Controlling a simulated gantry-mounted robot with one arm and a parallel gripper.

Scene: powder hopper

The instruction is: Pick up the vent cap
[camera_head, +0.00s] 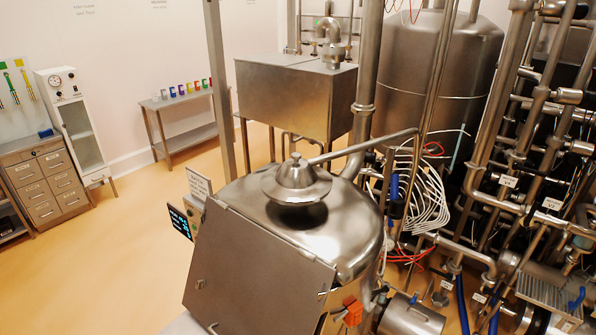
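The vent cap (296,179) appears to be the steel, cone-shaped cap with a wide brim and a small knob on top. It sits upright over the top of the steel hopper (345,225), near the middle of the view. A dark area shows under its brim, and what it rests on is hidden. My gripper is not in this view, so its place relative to the cap does not show.
A steel pipe (372,144) runs close behind the cap to the right. Upright pipes and white hoses (425,205) crowd the right side. A rectangular steel tank (297,97) stands behind. A display panel (180,223) is at the hopper's left. Open floor lies further left.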

